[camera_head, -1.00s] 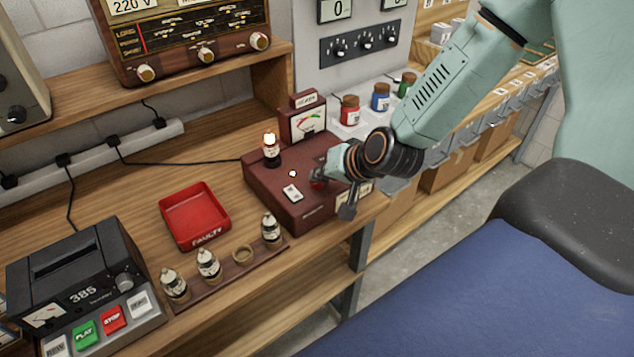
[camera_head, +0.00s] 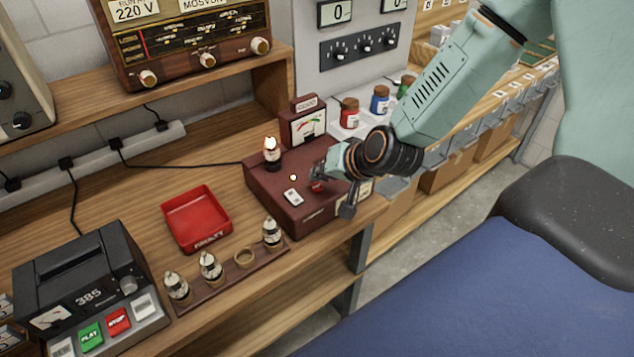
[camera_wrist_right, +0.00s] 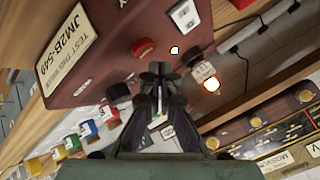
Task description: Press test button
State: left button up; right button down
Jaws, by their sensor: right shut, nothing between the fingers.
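The tester is a dark red box (camera_head: 290,213) on the wooden bench, with a meter (camera_head: 308,126) at its back. Its red button (camera_head: 317,187) also shows in the wrist view (camera_wrist_right: 143,48), uncovered. A white switch (camera_head: 293,197) and a small glowing lamp (camera_head: 293,177) are beside it. A lit tube (camera_head: 272,155) stands upright on the box. My right gripper (camera_head: 318,173) is shut and empty, close above the button; in the wrist view its fingertips (camera_wrist_right: 155,70) show just below the button. I cannot tell the exact gap. My left gripper is not in view.
A red tray (camera_head: 197,218) and a wooden rack (camera_head: 228,277) with several tubes lie left of the tester. A black device (camera_head: 85,270) with coloured buttons is at the front left. Coloured jars (camera_head: 350,113) stand behind my right wrist.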

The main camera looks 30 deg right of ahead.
aim_at(320, 188)
notch_tip(320, 188, up, 5)
jog(key=p, duration=0.5)
jog(key=shift+f, duration=0.1)
dwell(0.8)
jog(key=s+a+f+n+g, duration=0.25)
jog(key=s+f, duration=0.35)
jog(key=s, duration=0.5)
jog(key=s+a+f+n+g+h, duration=0.1)
jog(key=s+a+f+n+g, duration=0.25)
jog(key=s, duration=0.65)
jog(key=s+a+f+n+g, duration=0.1)
jog(key=s+a+f+g, duration=0.15)
jog(key=s+f, duration=0.65)
notch_tip(320, 188, down, 16)
jog(key=b, duration=1.8)
jog(key=shift+s+f+h+b, duration=0.15)
jog(key=shift+s+h+b, duration=0.2)
jog(key=shift+s, duration=0.1)
jog(key=shift+d+g, duration=0.15)
jog(key=shift+g, duration=0.1)
